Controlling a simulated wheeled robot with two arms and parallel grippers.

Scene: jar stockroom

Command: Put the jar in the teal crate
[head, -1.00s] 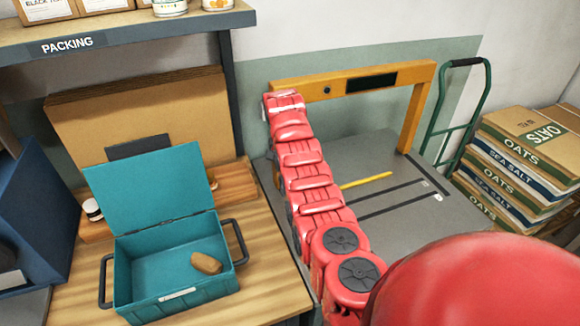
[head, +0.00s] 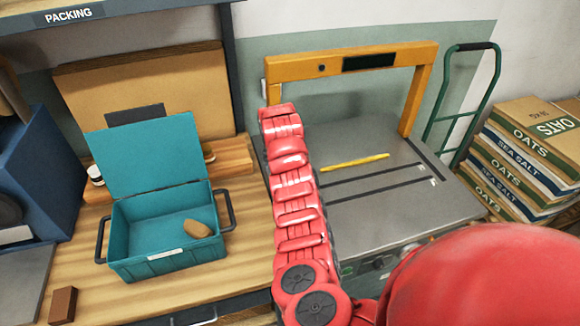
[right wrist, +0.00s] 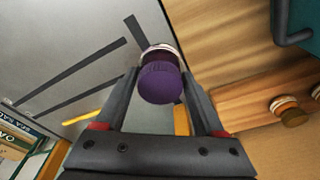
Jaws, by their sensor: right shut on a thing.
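The jar (right wrist: 161,82) has a purple lid and shows end-on in the right wrist view. My right gripper (right wrist: 161,70) is shut on it, one dark finger on each side. In the head view my red right arm hides the jar and gripper. The arm reaches over the grey machine's left side, to the right of the crate. The teal crate (head: 160,266) stands open on the wooden bench with its lid raised at the back. A brown oval thing (head: 197,229) lies inside it. A crate corner (right wrist: 308,14) shows in the right wrist view. My left gripper is not in view.
A grey machine bed (head: 350,205) with an orange arch (head: 350,63) is right of the bench; a yellow stick (head: 355,163) lies on it. Small jars (right wrist: 287,109) stand on a wooden ledge behind the crate. A brown block (head: 62,304) lies front left.

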